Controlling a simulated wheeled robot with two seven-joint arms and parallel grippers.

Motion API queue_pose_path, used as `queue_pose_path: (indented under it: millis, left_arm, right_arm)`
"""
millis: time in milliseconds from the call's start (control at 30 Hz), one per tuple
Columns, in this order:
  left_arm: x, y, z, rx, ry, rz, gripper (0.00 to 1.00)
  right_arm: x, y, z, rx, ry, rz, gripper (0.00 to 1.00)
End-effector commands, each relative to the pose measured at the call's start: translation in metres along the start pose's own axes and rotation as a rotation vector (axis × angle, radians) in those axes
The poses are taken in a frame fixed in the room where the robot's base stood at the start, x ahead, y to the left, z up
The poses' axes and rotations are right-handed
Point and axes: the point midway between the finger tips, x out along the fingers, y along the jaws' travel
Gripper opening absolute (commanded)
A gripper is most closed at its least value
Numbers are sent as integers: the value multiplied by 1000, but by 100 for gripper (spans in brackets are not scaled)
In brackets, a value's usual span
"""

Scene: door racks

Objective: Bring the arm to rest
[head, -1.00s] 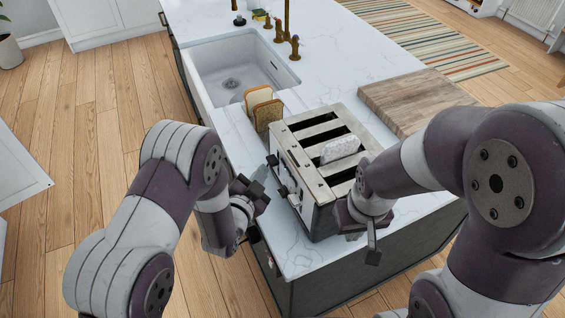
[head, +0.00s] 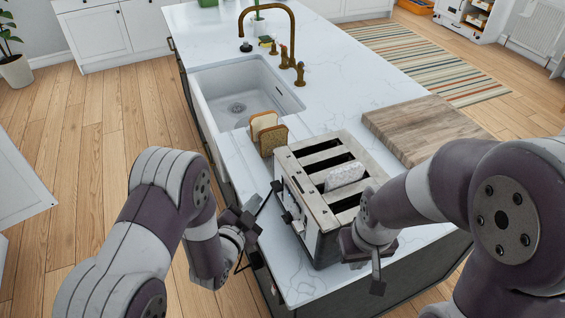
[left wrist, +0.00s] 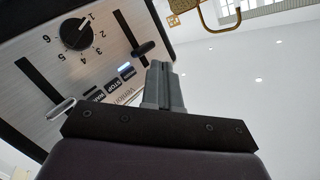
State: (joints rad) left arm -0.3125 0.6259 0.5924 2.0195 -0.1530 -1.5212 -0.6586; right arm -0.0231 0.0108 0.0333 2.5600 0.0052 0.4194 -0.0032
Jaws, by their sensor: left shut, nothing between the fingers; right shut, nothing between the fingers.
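A metal toaster (head: 313,205) stands on the white counter, with a pale speckled slice (head: 344,175) sticking out of one slot. Its control panel with dial (left wrist: 77,33), buttons and levers fills the upper left of the left wrist view. My left gripper (head: 272,190) is beside the toaster's front panel. In the left wrist view its fingers (left wrist: 164,82) are together with nothing between them, just in front of the panel; contact cannot be told. My right gripper (head: 376,284) is low at the toaster's right side, shut and empty, partly hidden by its own wrist.
Two bread slices (head: 267,133) stand on the counter behind the toaster, near the sink (head: 240,100) with its brass faucet (head: 291,35). A wooden board (head: 425,128) lies to the right. The wooden floor (head: 95,160) left of the counter is clear.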

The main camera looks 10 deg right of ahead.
Motion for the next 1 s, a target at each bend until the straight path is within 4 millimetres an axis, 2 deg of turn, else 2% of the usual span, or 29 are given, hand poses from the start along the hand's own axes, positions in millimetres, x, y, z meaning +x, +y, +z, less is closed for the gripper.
queue_pose_path:
  millis: [167, 267, 300, 367, 400, 467, 533, 600, 700, 733, 833, 1000]
  left_arm:
    - [0, 2, 2, -20, -10, 7, 0]
    - [-6, 23, 32, -101, -161, 103, 0]
    - [-17, 38, 53, -155, -282, 168, 0]
    - [-40, 53, 78, -248, -498, 256, 0]
    - [-61, 55, 91, -319, -656, 293, 0]
    - [-99, 49, 100, -429, -887, 320, 0]
    - [-148, 35, 97, -556, -1132, 315, 0]
    - [-196, 18, 82, -676, -1327, 284, 0]
    - [-248, -8, 54, -817, -1474, 218, 0]
    - [-256, -16, 47, -844, -1471, 193, 0]
    - [-254, -42, 36, -879, -1387, 115, 0]
    - [-253, -49, 35, -891, -1371, 92, 0]
  right_arm:
    - [0, 0, 0, 0, 0, 0, 0]
    - [0, 0, 0, 0, 0, 0, 0]
    - [0, 0, 0, 0, 0, 0, 0]
    - [0, 0, 0, 0, 0, 0, 0]
    - [1, 0, 0, 0, 0, 0, 0]
    - [2, 0, 0, 0, 0, 0, 0]
    - [4, 0, 0, 0, 0, 0, 0]
    - [6, 0, 1, 0, 0, 0, 0]
    - [10, 0, 1, 0, 0, 0, 0]
    - [11, 0, 1, 0, 0, 0, 0]
    - [12, 0, 1, 0, 0, 0, 0]
    - [12, 0, 1, 0, 0, 0, 0]
